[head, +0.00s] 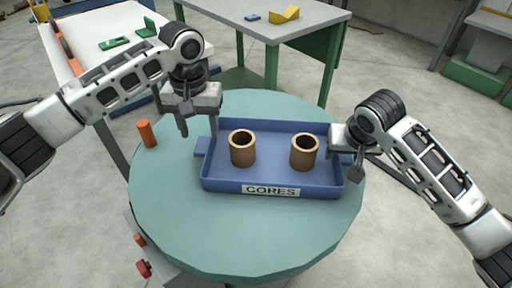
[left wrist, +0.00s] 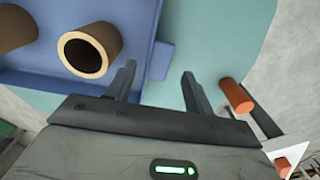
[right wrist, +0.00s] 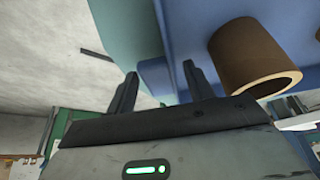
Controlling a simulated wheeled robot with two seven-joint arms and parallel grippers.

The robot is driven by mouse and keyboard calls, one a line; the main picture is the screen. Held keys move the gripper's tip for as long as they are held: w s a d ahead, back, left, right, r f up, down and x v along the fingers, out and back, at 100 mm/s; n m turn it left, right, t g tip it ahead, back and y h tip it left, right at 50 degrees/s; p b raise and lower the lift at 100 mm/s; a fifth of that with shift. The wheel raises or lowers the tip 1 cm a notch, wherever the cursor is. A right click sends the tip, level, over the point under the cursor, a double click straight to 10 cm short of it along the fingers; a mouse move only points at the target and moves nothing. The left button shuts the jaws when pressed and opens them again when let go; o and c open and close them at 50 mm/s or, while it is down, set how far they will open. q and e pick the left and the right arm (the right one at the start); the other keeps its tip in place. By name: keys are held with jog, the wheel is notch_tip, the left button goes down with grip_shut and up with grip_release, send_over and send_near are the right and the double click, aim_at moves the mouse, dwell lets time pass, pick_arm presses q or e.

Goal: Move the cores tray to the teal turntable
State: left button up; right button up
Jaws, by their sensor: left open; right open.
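The blue cores tray (head: 270,178), labelled CORES, lies flat on the round teal turntable (head: 240,230). Two brown hollow cores stand upright in it, a left one (head: 242,150) and a right one (head: 304,153). My left gripper (head: 198,132) is open above the tray's left end, near the left handle tab (head: 202,147). In the left wrist view the tab (left wrist: 160,62) lies beyond the fingertips. My right gripper (head: 345,168) is open at the tray's right end. In the right wrist view the right tab (right wrist: 155,75) shows between the fingers; contact is unclear.
An orange cylinder (head: 147,133) stands on the turntable's left edge. Behind are a white-topped table (head: 100,40) with green parts and a grey table (head: 265,20) with a yellow block (head: 284,14). The turntable's front area is clear.

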jog(key=shift+r, duration=0.1)
pick_arm(q)
notch_tip(320, 180, up, 6)
jog(key=shift+r, duration=0.15)
pick_arm(e)
jog(key=v, duration=1.2)
